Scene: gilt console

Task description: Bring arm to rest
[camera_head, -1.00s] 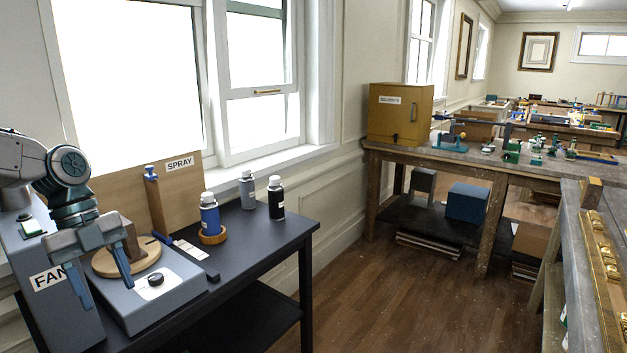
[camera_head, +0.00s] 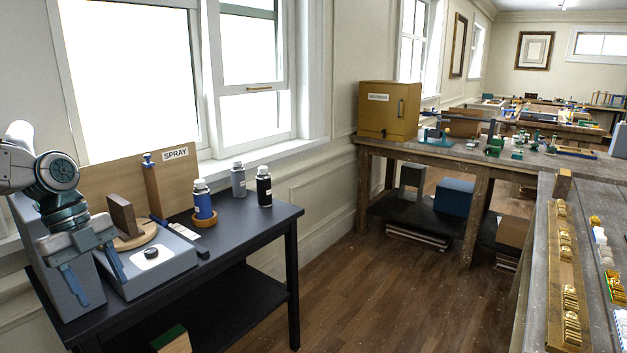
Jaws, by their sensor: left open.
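My left gripper (camera_head: 97,285) is at the left of the view, with its two blue fingers apart and pointing down. It is empty. It hangs in front of the grey fan box (camera_head: 62,297) and the left part of the grey turntable base (camera_head: 150,272). A brown block (camera_head: 122,214) stands on the round wooden turntable (camera_head: 133,240), behind and to the right of the gripper, apart from it. My right gripper is not in view.
The black table (camera_head: 262,227) carries a blue bottle (camera_head: 203,203) in a wooden ring, a grey bottle (camera_head: 238,182) and a black bottle (camera_head: 264,190). A wooden spray board (camera_head: 170,182) stands behind. A workbench (camera_head: 545,260) is at right; the floor between is clear.

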